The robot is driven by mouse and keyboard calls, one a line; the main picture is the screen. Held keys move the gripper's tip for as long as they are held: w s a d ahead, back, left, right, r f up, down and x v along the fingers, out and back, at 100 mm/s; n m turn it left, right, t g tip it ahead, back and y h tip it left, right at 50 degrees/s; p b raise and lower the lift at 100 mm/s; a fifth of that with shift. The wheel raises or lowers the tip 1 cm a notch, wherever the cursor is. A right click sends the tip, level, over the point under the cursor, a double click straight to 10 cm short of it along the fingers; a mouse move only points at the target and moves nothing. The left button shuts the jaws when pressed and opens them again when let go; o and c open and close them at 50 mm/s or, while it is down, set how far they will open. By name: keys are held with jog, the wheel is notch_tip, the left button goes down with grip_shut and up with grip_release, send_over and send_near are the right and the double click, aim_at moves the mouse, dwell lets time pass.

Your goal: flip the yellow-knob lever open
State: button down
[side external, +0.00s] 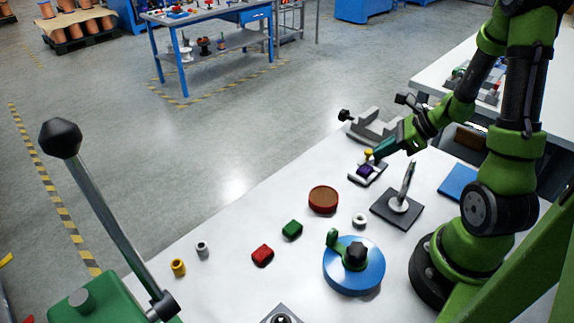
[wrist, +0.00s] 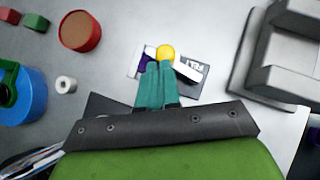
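The yellow knob (side external: 368,153) sits on a small lever device with a purple part (side external: 364,170) and a dark base plate, on the white table. In the wrist view the knob (wrist: 165,52) shows just past the fingertips, with the purple part (wrist: 146,62) to its left and a white bar (wrist: 187,72) to its right. My gripper (wrist: 158,66) has its two teal fingers side by side with no clear gap. In the side view my gripper (side external: 377,153) is right beside the knob; I cannot tell whether it touches. The fingers hide part of the device.
A grey clamp-like fixture (side external: 372,125) stands behind the device. A dark plate with an upright lever (side external: 405,190) is in front of it, towards the right. A red-brown round container (side external: 323,199), a white ring (side external: 359,219) and a blue disc (side external: 352,277) lie nearer the camera.

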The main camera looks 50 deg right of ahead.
aim_at(369, 150)
jog(key=shift+w+a, duration=0.45)
jog(key=shift+w, duration=1.45)
jog(key=shift+d, duration=0.1)
dwell(0.3)
jog(key=v, duration=1.7)
jog(key=shift+f, duration=0.1)
